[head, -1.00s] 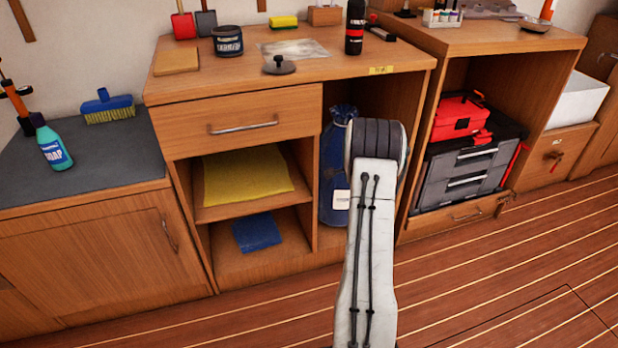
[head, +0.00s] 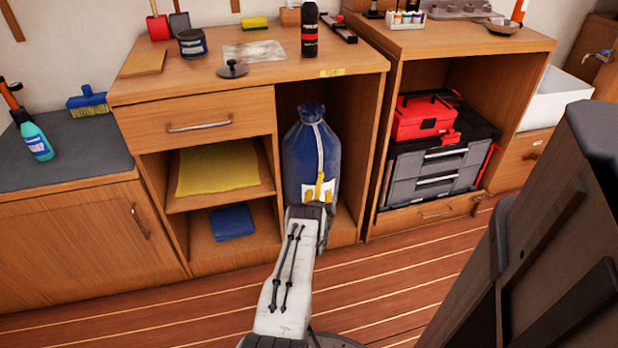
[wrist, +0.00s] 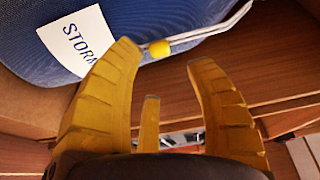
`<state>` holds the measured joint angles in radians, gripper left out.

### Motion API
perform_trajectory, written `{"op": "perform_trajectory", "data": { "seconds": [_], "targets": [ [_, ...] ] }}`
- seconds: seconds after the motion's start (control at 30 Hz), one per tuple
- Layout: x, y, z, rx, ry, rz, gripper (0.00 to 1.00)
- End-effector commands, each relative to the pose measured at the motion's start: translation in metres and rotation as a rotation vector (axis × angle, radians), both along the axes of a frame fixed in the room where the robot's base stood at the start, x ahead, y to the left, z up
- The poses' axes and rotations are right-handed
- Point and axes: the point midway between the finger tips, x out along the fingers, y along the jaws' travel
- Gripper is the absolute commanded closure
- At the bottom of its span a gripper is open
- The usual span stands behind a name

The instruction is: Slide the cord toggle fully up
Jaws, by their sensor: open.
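The blue bag (head: 302,155) stands upright in the open bay of the cabinet, tied at its neck. A pale cord (head: 319,145) runs down its front; in the wrist view it runs diagonally past the white label (wrist: 75,42). The yellow cord toggle (wrist: 160,48) sits on this cord, low on the bag. My gripper (wrist: 165,58) has its yellow fingers spread open, with the toggle showing between the tips, apart from them. In the head view my gripper (head: 319,190) is at the bag's lower front, and I cannot clearly separate the toggle from the fingers there.
The bay's side walls stand close on both sides of the bag. A shelf with a yellow cloth (head: 217,167) is to the left. A grey toolbox (head: 432,176) with a red case (head: 422,118) is to the right. The wooden floor (head: 390,270) in front is clear.

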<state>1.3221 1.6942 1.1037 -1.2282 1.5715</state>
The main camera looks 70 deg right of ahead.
Motion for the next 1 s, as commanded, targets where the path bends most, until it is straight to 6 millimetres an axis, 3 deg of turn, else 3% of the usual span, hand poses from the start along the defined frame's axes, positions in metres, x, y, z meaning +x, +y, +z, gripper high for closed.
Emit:
{"op": "perform_trajectory", "data": {
  "seconds": [0.6,1.0],
  "targets": [
    [0.013,-0.052,-0.003,-0.002,0.000,0.000,0.50],
    [0.017,-0.067,-0.001,0.000,0.001,0.000,0.50]
  ]
}}
